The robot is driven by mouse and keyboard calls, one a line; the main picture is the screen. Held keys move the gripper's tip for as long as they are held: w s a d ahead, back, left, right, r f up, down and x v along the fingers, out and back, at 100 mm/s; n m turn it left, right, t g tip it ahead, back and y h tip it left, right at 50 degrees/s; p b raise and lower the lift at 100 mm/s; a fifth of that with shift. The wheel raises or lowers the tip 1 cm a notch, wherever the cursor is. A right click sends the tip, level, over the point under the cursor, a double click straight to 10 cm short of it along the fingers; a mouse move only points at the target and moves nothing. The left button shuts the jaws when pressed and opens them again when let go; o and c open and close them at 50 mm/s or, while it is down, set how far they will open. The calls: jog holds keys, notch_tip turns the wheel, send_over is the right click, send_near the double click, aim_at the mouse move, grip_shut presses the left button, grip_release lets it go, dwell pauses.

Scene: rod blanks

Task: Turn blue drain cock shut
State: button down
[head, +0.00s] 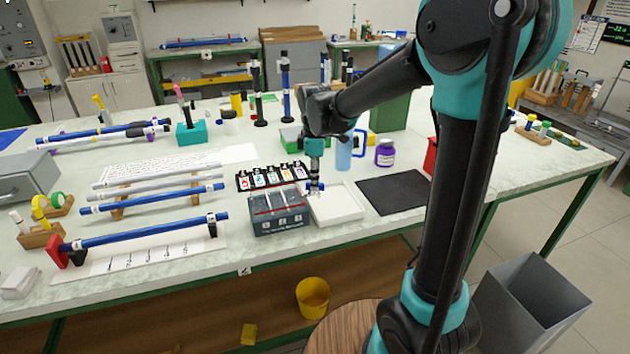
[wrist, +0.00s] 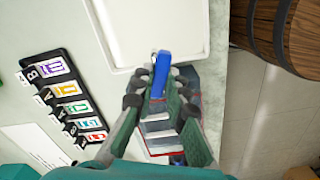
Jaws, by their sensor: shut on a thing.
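The blue drain cock (wrist: 161,70) shows in the wrist view as a blue lever between my fingertips. In the head view only a small blue bit (head: 316,187) shows below my gripper (head: 315,181). My gripper (wrist: 160,88) points down and is shut on the drain cock. The cock is at the right end of a grey tank (head: 280,223) with red lines on its top. A white tray (head: 347,210) is beside the tank on the cock's side; it also shows in the wrist view (wrist: 180,30). My fingers hide the lower part of the cock.
A black rack of coloured cards (head: 272,177) stands behind the tank. A blue jug (head: 343,154) and a purple jar (head: 384,153) stand behind the tray. A black mat (head: 394,192) lies to its right. Blue rods on stands (head: 150,228) fill the table's left side.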

jog(key=shift+m, duration=0.3)
jog(key=m, duration=0.6)
jog(key=shift+s+a, duration=0.15)
jog(key=shift+s, duration=0.15)
jog(key=m, duration=0.6)
jog(key=shift+s+a+m, duration=0.2)
jog(key=shift+a+m, duration=0.05)
jog(key=shift+m, duration=0.05)
jog(key=c, duration=1.5)
grip_release()
jog(key=shift+c, duration=0.2)
